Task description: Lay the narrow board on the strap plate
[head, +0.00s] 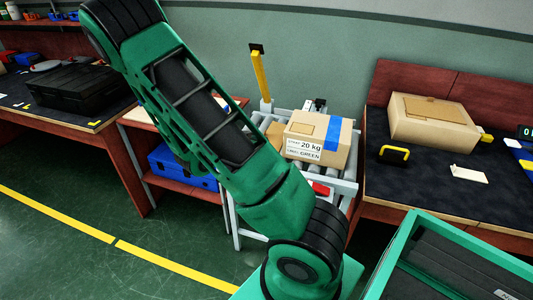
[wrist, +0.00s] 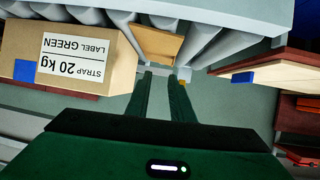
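A flat brown board (wrist: 158,45) lies across the conveyor rollers just past my fingertips in the wrist view. It looks like the narrow board; its edge shows beside the labelled carton in the head view (head: 275,134). My gripper (wrist: 162,76) has its two fingers apart, with nothing seen held between them. The gap to the board is hard to judge. In the head view my arm hides the gripper. A small pale plate (head: 468,174) lies on the dark right bench; I cannot tell whether it is the strap plate.
A carton (head: 306,126) marked 20 kg stands on the roller conveyor (head: 344,188), beside my fingers. A yellow post (head: 261,75) rises behind. A larger carton (head: 433,120) and a yellow-handled black item (head: 394,155) sit on the right bench. A green-rimmed tray (head: 400,248) is front right.

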